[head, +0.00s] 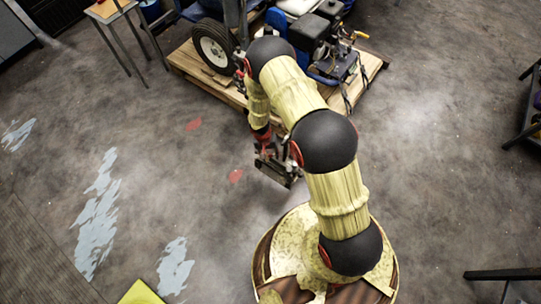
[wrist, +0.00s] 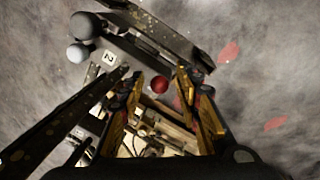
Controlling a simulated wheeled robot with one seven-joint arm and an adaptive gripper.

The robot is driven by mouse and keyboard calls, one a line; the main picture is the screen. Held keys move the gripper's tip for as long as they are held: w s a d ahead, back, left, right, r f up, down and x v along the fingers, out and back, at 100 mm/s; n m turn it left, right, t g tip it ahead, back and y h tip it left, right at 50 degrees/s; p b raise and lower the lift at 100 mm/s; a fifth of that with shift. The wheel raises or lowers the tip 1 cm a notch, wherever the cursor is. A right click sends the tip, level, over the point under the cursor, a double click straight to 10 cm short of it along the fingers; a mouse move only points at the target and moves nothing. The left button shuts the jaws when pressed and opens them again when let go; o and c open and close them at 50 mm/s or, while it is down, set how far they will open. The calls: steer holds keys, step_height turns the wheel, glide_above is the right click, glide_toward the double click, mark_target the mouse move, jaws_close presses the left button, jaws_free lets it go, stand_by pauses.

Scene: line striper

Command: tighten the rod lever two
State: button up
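In the wrist view my gripper (wrist: 160,78) is open, with its two yellow-and-black fingers spread apart. A small red ball (wrist: 159,84) shows between the fingertips; I cannot tell whether it touches either finger. A white label with a "2" (wrist: 109,57) sits on a dark metal part left of the fingers. In the head view my arm reaches toward the line striper (head: 318,38), and my gripper (head: 283,172) hangs over the floor. The levers cannot be made out there.
The line striper stands on a wooden pallet (head: 371,68). Dark metal bars (wrist: 160,38) run close above the fingers in the wrist view. A small wooden-topped table (head: 108,10) stands at the upper left. Open concrete floor (head: 450,150) lies on the right.

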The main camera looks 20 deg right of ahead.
steer(key=shift+c, duration=0.6)
steer(key=c, duration=0.7)
jaws_close()
